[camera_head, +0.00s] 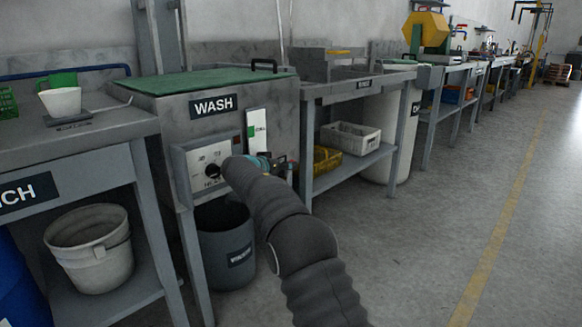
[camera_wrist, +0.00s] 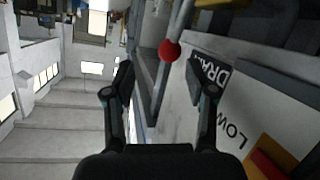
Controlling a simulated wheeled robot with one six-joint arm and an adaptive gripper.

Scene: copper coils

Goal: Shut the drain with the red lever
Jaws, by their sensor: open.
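The red lever (camera_wrist: 169,50) shows in the wrist view as a red ball by a thin grey rod, beyond my fingertips and roughly between their lines. A dark DRAIN label (camera_wrist: 208,72) is just right of it on a pale panel. My gripper (camera_wrist: 160,80) is open, with a finger on each side and nothing visible between them. The ball looks apart from both fingers. In the head view my arm reaches to the front of the WASH tank (camera_head: 272,112), and the gripper and lever are largely or wholly hidden behind it.
A control box with a dark knob (camera_head: 212,171) is on the tank's front, left of my arm. A dark bucket (camera_head: 225,250) stands below. A bench with a crate (camera_head: 350,138) is to the right. Open floor (camera_head: 430,240) lies at right.

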